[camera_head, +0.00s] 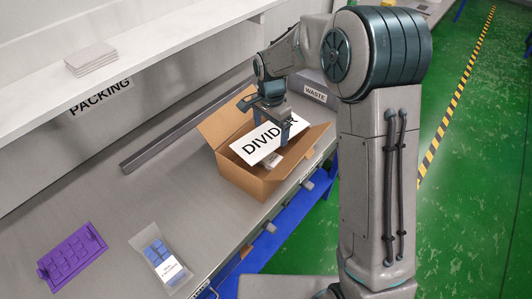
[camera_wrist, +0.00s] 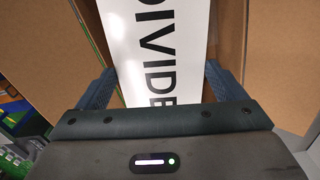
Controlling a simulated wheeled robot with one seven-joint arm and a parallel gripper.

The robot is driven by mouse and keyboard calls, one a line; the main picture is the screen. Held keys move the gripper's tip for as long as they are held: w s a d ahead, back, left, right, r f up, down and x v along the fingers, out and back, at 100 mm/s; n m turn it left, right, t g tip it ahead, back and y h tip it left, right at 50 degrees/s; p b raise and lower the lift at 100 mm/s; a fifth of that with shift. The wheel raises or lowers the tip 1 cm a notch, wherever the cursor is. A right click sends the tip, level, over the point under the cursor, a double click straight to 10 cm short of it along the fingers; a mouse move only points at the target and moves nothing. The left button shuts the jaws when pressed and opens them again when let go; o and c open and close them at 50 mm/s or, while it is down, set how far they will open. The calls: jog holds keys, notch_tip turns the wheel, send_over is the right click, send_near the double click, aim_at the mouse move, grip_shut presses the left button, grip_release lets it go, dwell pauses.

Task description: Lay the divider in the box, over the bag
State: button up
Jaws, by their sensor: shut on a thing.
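The divider is a white card marked in black capitals (camera_head: 256,146). It is tilted over the open cardboard box (camera_head: 262,188). My gripper (camera_head: 284,127) is shut on the divider near its right end, above the box. In the wrist view the divider (camera_wrist: 155,45) runs away between the two fingers of my gripper (camera_wrist: 156,92), with brown box cardboard on both sides. A pale packet, perhaps the bag (camera_head: 275,163), shows partly inside the box below the divider. The divider and my gripper hide much of the box's inside.
A purple tray (camera_head: 72,255) and a clear bag with blue pieces (camera_head: 160,255) lie on the grey bench at the left. A grey bin marked WASTE (camera_head: 315,92) stands behind the box. A metal rail (camera_head: 185,125) runs along the back. A shelf holds stacked cards (camera_head: 91,58).

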jog(key=shift+f, duration=0.85)
jog(key=shift+r, duration=0.1)
jog(key=o, duration=0.7)
jog(key=shift+o, duration=0.2)
notch_tip(320, 180, up, 14)
jog(key=b, duration=0.2)
